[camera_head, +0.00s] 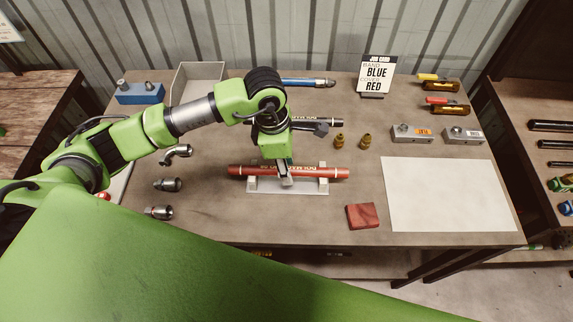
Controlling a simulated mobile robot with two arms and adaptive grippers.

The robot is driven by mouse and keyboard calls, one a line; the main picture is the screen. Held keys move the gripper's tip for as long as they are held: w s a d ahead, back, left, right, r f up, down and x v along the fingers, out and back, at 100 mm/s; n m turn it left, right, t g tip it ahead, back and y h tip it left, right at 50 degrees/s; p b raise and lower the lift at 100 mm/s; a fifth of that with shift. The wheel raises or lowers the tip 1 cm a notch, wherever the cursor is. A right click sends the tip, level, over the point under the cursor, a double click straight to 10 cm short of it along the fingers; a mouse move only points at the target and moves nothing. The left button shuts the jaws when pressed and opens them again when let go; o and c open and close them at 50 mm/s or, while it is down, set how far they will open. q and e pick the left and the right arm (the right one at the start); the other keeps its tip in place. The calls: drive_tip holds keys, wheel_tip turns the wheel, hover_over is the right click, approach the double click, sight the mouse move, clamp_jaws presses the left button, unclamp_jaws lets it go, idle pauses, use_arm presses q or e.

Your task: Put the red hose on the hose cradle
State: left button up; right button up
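The red hose (325,173) lies level from left to right, with pale lettering along it. It is directly over the pale grey hose cradle (301,189), whose two upright supports show under the hose. I cannot tell if it rests in the supports or is slightly above them. My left gripper (285,179) points down at the middle of the hose, with a finger in front of it. Whether the fingers press on the hose is too small to tell. My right gripper is not in view.
A black hose (318,121) and a blue hose (300,81) lie behind. A red block (362,216) and a white sheet (445,195) lie at right. A sign (377,75) stands at the back.

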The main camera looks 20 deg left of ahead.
use_arm(q)
drive_tip(key=shift+r, duration=0.1)
drive_tip(key=shift+r, duration=0.2)
wheel_tip(320, 180, up, 12)
drive_tip(key=a+b, duration=0.1)
drive_tip(key=b, duration=0.2)
drive_tip(key=shift+s+a+f+b, duration=0.2)
drive_tip(key=shift+s+a+b, duration=0.1)
drive_tip(key=shift+a+b, duration=0.05)
